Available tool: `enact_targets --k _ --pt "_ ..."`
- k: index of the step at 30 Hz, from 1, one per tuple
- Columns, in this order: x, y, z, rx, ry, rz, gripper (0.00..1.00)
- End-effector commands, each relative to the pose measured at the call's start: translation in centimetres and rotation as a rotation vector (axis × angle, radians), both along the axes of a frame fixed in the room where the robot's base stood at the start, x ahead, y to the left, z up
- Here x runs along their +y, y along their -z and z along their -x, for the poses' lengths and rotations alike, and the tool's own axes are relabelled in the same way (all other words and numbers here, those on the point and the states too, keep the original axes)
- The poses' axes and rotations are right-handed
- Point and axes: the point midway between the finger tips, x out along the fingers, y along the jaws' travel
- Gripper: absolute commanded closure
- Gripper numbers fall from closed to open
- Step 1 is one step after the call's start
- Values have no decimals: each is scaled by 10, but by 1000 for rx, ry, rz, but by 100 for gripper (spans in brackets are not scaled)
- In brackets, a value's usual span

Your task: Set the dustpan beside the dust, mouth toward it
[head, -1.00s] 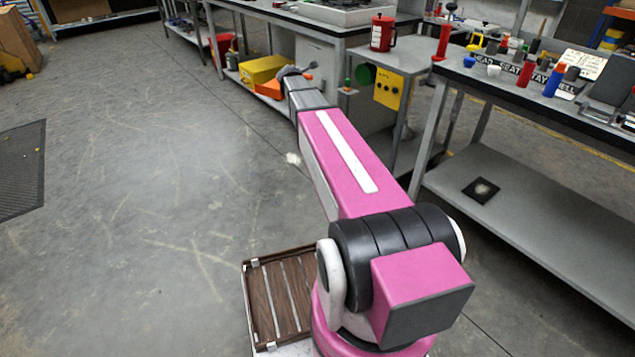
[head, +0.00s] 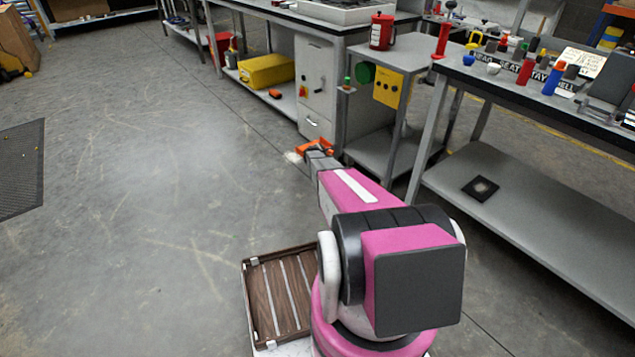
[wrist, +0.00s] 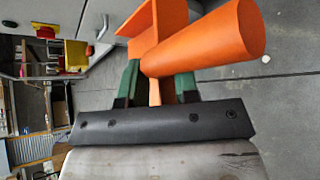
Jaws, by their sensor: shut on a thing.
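The orange dustpan (head: 316,147) is at the far end of my arm in the head view, low over the floor by the workbench. My gripper (wrist: 157,84) has its green fingers shut on it in the wrist view, where its thick round handle (wrist: 210,42) fills the upper middle. The pale dust (head: 292,157) lies on the floor just left of the dustpan in the head view. A small white patch of it shows right of the handle in the wrist view (wrist: 265,59). Whether the dustpan touches the floor, and where its mouth points, I cannot tell.
A grey cabinet (head: 315,85) and a side table (head: 375,152) stand close beyond the dustpan. A yellow case (head: 266,71) sits on the bench's lower shelf. A long workbench (head: 540,215) stands at the right. The floor (head: 150,160) to the left is clear.

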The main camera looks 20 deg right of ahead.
Motion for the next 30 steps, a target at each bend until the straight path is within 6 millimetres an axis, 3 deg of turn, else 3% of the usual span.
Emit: enact_targets --k 1,3,7,22,30 --pt "-6 31 -4 4 1 0 99" --pt "-12 61 -1 2 3 -1 99" --pt "-18 102 3 1 4 0 99" --pt "-22 172 7 -1 3 -2 99" --pt "-22 196 7 -2 2 -1 99"
